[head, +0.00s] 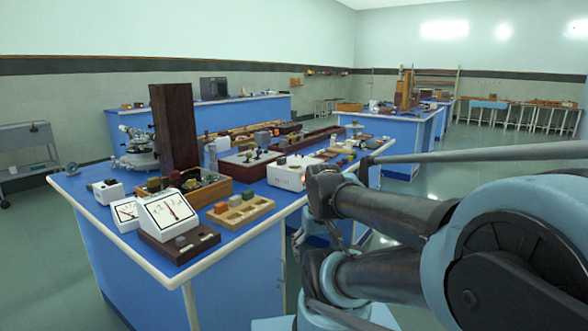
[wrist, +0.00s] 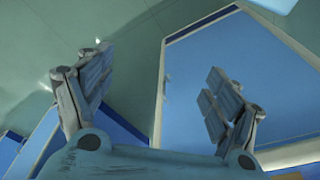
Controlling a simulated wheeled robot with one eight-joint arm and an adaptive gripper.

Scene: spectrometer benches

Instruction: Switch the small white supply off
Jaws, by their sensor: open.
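Two white boxes on the near blue bench could be the small white supply, and I cannot tell for sure which it is. One white box (head: 287,177) stands near the bench's right edge, with a small red spot on its right side. A smaller white box (head: 108,192) with a dark part on top is at the left edge. Switch positions are too small to read. My gripper (wrist: 155,88) is open and empty in the wrist view, its two fingers wide apart above floor and a blue bench side. My arm reaches in from the right in the head view, beside the bench.
The near bench (head: 146,262) also holds white meters (head: 166,214), a wooden tray (head: 240,211), a tall dark wooden block (head: 174,130) and a microscope-like instrument (head: 138,146). More blue benches stand behind. Green floor (head: 45,240) is free at the left.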

